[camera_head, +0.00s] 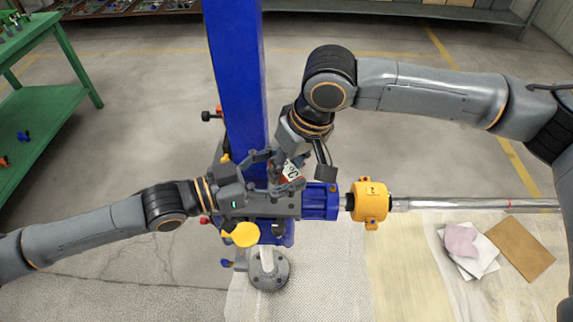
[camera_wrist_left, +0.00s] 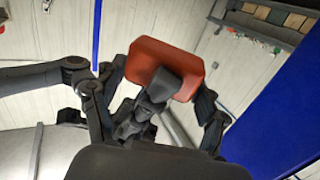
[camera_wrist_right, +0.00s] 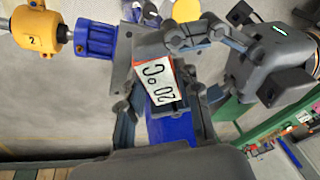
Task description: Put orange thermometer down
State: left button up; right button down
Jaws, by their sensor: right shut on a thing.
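The orange thermometer (camera_head: 291,173) has a white face reading 20 °C. In the right wrist view the thermometer (camera_wrist_right: 160,84) sits between the fingers of my right gripper (camera_wrist_right: 163,100), which is shut on it. In the left wrist view its plain orange back (camera_wrist_left: 150,62) faces the camera. My left gripper (camera_head: 276,171) is open, with one finger on each side of the thermometer. I cannot tell whether those fingers touch it. My right gripper (camera_head: 303,163) comes from above in the head view and partly hides the thermometer.
A blue column (camera_head: 235,80) rises beside the grippers. A blue coupling (camera_head: 320,201), a yellow housing (camera_head: 370,202) and a metal shaft (camera_head: 470,204) extend right. A yellow disc (camera_head: 245,234) sits below. A green table (camera_head: 40,110) stands left. Papers (camera_head: 478,258) lie at lower right.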

pick_arm(q)
jog(key=shift+o, duration=1.2)
